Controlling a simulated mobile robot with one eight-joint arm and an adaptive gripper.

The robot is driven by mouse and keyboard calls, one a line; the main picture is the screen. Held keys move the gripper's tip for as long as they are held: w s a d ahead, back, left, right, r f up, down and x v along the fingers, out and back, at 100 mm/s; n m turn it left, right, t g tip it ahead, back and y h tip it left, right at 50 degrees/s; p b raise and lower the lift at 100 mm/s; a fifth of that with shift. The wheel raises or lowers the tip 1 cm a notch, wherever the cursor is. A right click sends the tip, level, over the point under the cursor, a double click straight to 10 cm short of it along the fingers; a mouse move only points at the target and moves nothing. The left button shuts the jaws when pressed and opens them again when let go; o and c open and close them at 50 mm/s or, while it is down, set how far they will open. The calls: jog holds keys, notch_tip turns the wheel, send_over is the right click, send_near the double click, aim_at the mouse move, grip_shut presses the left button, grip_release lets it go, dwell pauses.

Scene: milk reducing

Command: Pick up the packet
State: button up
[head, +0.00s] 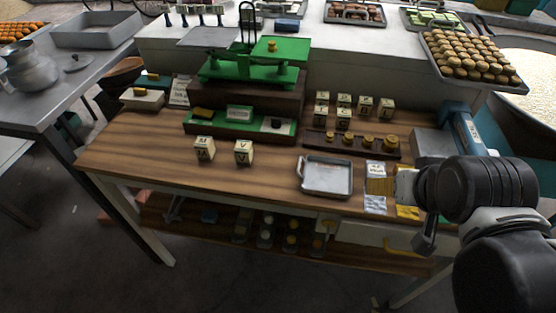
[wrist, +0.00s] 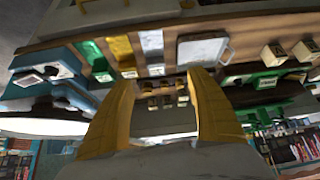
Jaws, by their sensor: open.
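A silver packet (head: 375,205) lies near the table's front edge, right of the metal tray; it also shows in the wrist view (wrist: 152,42). A yellow packet (head: 408,213) lies beside it, also in the wrist view (wrist: 120,48). A green packet (wrist: 93,58) shows in the wrist view; my arm hides it in the head view. Small white labels lie by the packets. My gripper (head: 378,186) is above the packets, and its yellow fingers stand apart in the wrist view (wrist: 163,82). The gripper partly covers the packet area in the head view.
A square metal tray (head: 325,176) lies left of the packets. A rack of brass weights (head: 350,142) and several lettered cubes (head: 343,105) stand behind. A green balance scale (head: 255,65) stands further left. A blue-grey device (head: 462,128) stands behind my arm.

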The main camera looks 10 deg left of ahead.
jog(key=w+a+f+h+b, duration=0.1)
jog(key=w+a+f+b, duration=0.15)
jog(key=w+a, duration=0.6)
jog(key=t+b, duration=0.1)
jog(key=t, duration=0.5)
send_near(241, 152)
jog(key=shift+w+d+f, duration=0.1)
jog(key=shift+w+d, duration=0.1)
jog(key=shift+w, duration=0.3)
jog(key=shift+w+d+f, duration=0.1)
jog(key=shift+w+d, duration=0.05)
jog(key=shift+w, duration=0.35)
jog(key=shift+m, duration=0.3)
jog(key=x, duration=0.1)
jog(key=b+x, duration=0.1)
jog(key=x, duration=0.1)
jog(key=b+x, duration=0.1)
jog(key=shift+a+f, duration=0.25)
jog(key=shift+f, duration=0.1)
jog(key=b+x, duration=0.2)
jog(key=x, duration=0.3)
jog(key=shift+w+f+b, duration=0.2)
jog(key=shift+w+b, duration=0.05)
jog(key=shift+b, duration=0.05)
jog(key=shift+w, duration=0.4)
jog(key=shift+s, duration=0.1)
jog(key=c, duration=1.3)
